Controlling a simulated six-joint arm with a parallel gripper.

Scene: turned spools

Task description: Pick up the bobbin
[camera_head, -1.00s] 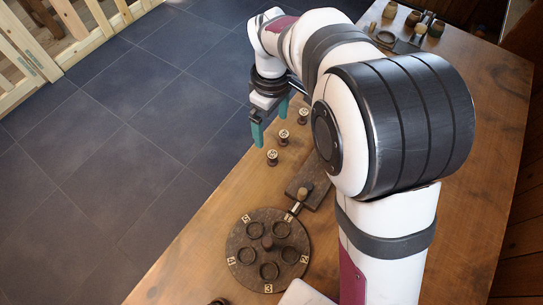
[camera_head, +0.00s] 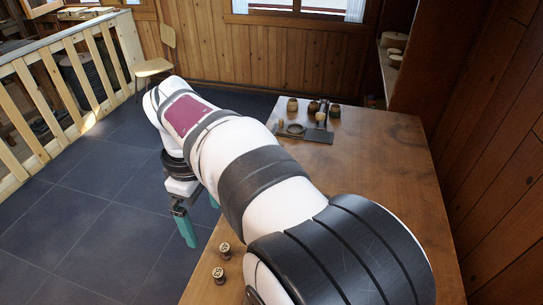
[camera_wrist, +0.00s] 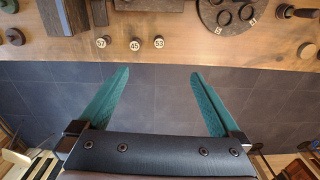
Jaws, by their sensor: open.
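Three small bobbins with pale numbered tops stand upright in a row near the table edge. In the wrist view they are 57 (camera_wrist: 101,42), 45 (camera_wrist: 135,44) and 53 (camera_wrist: 158,42). Two bobbins also show in the head view, one farther (camera_head: 224,247) and one nearer (camera_head: 219,274); any third is out of sight there. My gripper (camera_wrist: 159,73) has teal fingers spread wide with nothing between them. In the head view my gripper (camera_head: 200,214) hangs over the floor side of the table edge, left of the bobbins and apart from them. Which bobbin is meant cannot be told.
The wooden table (camera_head: 390,170) is partly hidden by my arm. Small pots (camera_head: 292,105) and a dark board (camera_head: 318,136) stand at its far end. In the wrist view a numbered disc (camera_wrist: 208,17) and a dark block (camera_wrist: 51,18) lie beyond the bobbins.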

